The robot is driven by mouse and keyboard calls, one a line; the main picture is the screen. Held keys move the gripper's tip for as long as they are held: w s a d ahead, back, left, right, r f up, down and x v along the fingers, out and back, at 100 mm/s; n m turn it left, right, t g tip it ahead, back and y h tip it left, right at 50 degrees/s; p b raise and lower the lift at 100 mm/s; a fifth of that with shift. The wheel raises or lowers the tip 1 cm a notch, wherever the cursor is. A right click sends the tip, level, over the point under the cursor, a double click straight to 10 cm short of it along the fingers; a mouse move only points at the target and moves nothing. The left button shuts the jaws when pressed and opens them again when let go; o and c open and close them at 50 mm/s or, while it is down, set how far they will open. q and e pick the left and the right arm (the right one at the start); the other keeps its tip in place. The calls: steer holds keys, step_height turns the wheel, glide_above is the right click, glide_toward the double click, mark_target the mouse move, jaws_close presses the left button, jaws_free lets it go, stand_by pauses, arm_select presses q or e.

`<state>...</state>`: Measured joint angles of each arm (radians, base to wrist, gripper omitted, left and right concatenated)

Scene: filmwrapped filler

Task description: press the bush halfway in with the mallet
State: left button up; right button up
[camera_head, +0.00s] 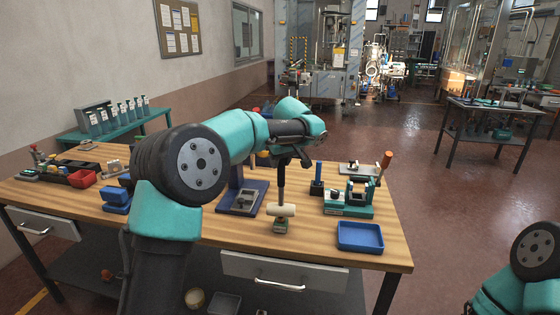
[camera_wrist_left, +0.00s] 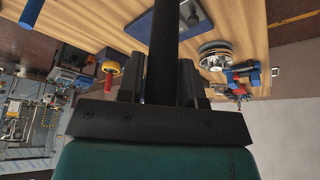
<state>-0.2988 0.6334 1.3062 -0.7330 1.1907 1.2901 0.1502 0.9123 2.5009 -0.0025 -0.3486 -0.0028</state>
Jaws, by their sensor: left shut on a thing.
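My left gripper (camera_head: 283,158) is shut on the dark upright handle of the mallet (camera_head: 282,211). The mallet's pale head hangs below, just over a small green block (camera_head: 281,226) near the table's front edge. I cannot tell whether the head touches what is under it. The bush cannot be made out; the mallet head may hide it. In the left wrist view the dark handle (camera_wrist_left: 163,45) runs between my left gripper's fingers (camera_wrist_left: 162,85); the mallet head is out of that view. My right gripper is not in view.
A blue tray (camera_head: 360,237) lies at the table's front right. A blue-based stand (camera_head: 243,199) is left of the mallet. A red bin (camera_head: 82,179) sits at the far left.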

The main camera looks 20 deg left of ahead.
arm_select(q)
jaws_close()
steer(key=shift+f, duration=0.95)
stand_by(1.9)
stand_by(0.8)
steer(key=shift+r, duration=2.7)
